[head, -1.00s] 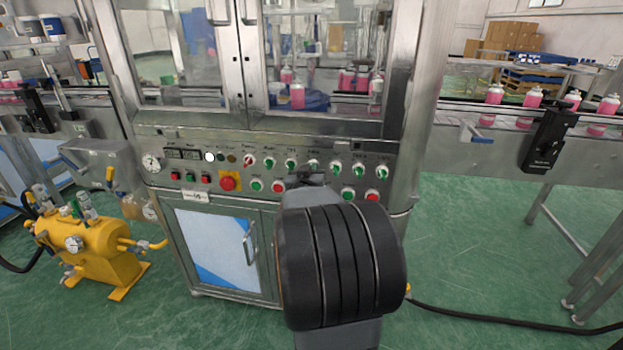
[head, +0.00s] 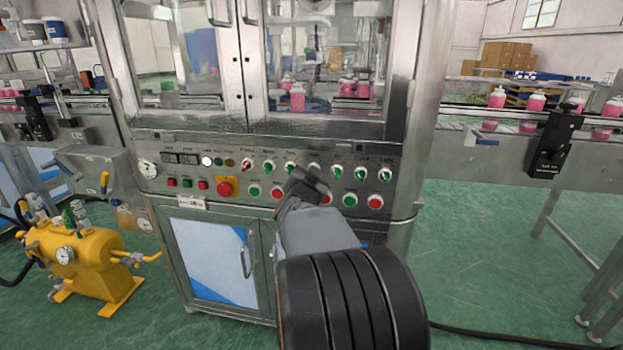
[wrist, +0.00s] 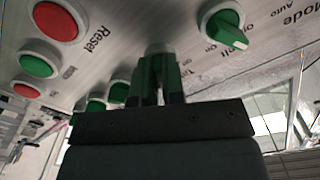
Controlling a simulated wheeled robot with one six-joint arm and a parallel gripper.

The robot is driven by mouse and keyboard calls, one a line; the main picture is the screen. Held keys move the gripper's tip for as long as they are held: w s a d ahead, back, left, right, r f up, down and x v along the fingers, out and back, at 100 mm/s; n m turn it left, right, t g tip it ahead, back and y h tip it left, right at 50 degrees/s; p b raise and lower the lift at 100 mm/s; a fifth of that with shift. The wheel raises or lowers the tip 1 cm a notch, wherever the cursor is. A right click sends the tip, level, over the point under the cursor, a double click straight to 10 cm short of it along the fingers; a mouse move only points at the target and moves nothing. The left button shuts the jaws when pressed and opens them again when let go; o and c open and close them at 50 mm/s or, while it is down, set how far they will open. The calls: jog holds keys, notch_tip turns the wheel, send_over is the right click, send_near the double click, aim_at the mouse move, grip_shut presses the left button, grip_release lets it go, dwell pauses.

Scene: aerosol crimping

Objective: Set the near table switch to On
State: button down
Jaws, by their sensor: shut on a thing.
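A row of rotary switches runs along the machine's control panel. Other green switches (wrist: 120,88) show beyond my fingers.
Below the switches are push buttons, including green (wrist: 38,62) and red (wrist: 57,20) ones near Reset. A red emergency stop (head: 225,188) is to the left. Cabinet doors (head: 210,260) are below. A yellow tank (head: 85,255) stands at the lower left.

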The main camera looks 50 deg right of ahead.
dwell(0.5)
jog(key=c, duration=1.2)
grip_release()
jog(key=shift+a, duration=0.1)
jog(key=p+v, duration=0.3)
jog(key=v, duration=1)
jog(key=shift+s+a, duration=0.15)
jog(key=shift+a, duration=0.15)
